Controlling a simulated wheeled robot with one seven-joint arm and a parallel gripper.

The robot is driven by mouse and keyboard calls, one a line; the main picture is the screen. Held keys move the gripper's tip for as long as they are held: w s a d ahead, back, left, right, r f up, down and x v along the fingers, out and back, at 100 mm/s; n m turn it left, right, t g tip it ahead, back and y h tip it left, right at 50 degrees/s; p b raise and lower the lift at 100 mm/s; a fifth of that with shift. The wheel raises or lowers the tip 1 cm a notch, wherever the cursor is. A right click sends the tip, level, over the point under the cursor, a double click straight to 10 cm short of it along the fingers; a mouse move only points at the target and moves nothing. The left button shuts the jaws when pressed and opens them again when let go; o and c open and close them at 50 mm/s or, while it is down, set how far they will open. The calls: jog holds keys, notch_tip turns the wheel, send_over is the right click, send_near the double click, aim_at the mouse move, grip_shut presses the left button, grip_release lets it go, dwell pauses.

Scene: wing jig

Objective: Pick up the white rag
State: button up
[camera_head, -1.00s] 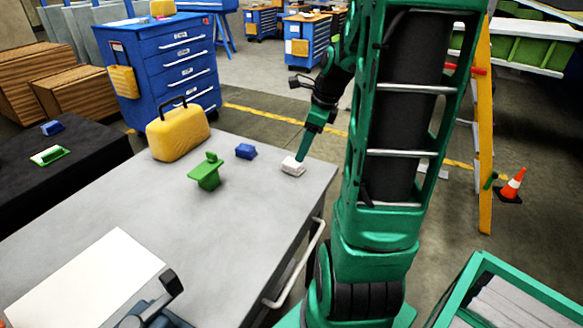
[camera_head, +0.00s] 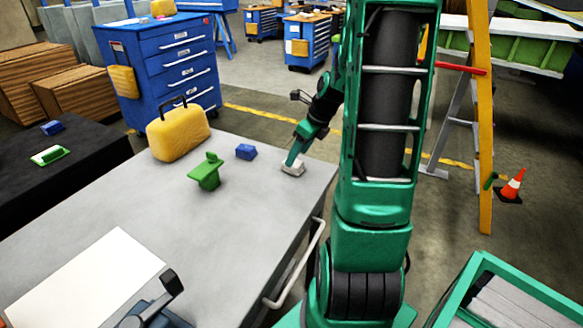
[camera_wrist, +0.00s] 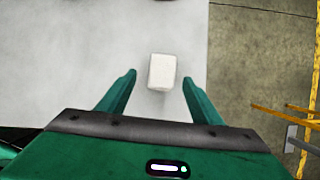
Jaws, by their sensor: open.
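The white rag (camera_head: 291,169) is a small pale folded block near the far right corner of the grey table (camera_head: 215,225). In the wrist view the white rag (camera_wrist: 162,71) lies just beyond the fingertips, roughly midway between them. My gripper (camera_wrist: 158,80) is open and empty, with its two green fingers spread wider than the rag. In the head view my gripper (camera_head: 293,158) is just over the rag and hides part of it. The gap in height between fingers and rag is hard to tell.
On the table, a blue block (camera_head: 246,152), a green part (camera_head: 206,172) and a yellow case (camera_head: 177,132) stand left of the rag. A white sheet (camera_head: 85,280) lies at the front. The table's right edge is close to the rag; floor lies beyond.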

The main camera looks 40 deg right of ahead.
aim_at(295, 163)
jog(key=x, duration=0.4)
jog(key=shift+w+d+f, duration=0.15)
jog(key=shift+w, duration=0.05)
jog(key=c, duration=1.1)
jog(key=shift+c, duration=0.2)
jog(key=shift+r, duration=0.75)
notch_tip(295, 163, up, 3)
jog(key=shift+d+f, duration=0.1)
jog(key=shift+f, duration=0.1)
jog(key=w+a+r, duration=0.7)
jog(key=a, duration=0.2)
jog(key=shift+w, duration=0.4)
